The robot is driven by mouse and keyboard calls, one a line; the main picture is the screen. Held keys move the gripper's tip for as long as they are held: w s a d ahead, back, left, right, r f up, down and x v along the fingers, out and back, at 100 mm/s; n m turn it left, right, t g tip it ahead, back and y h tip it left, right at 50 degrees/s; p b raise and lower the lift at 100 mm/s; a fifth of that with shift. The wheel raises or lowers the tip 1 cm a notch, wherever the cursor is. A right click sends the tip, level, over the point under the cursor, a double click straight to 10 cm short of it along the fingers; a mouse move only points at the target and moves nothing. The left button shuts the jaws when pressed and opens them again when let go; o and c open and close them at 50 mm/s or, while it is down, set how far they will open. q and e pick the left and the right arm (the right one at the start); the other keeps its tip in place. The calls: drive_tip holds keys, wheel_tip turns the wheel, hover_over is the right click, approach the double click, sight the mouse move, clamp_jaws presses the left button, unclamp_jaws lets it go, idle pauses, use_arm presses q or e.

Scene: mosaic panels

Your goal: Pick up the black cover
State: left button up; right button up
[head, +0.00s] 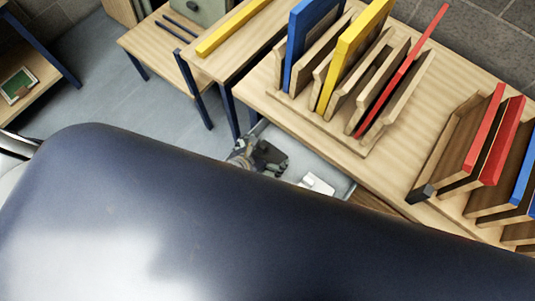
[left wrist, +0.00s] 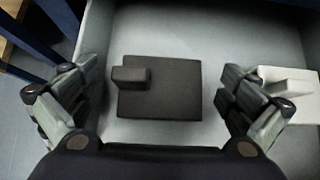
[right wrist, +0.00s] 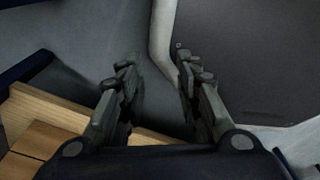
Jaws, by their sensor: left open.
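The black cover (left wrist: 160,100) is a flat dark square plate with a raised block handle (left wrist: 131,75) towards its upper left. It lies in a grey tray (left wrist: 200,35). My left gripper (left wrist: 160,82) is open above it, one finger on each side, with the plate and handle between the fingers and clear of them. In the head view the left gripper (head: 250,154) and the black cover (head: 272,160) show small and partly merged, beyond my large dark body. My right gripper (right wrist: 155,72) has its fingers apart and nothing between them; it is hidden in the head view.
A white cover (head: 318,183) lies right of the black one; it sits behind the right finger in the left wrist view (left wrist: 292,82). A wooden table (head: 300,115) with slotted racks of blue, yellow and red panels stands beyond the tray. Grey floor lies left.

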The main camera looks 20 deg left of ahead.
sight(274, 149)
use_arm(q)
drive_tip(key=x, duration=0.5)
drive_tip(key=shift+d+r, duration=0.1)
drive_tip(key=shift+d, duration=0.05)
drive_tip(key=c, duration=1)
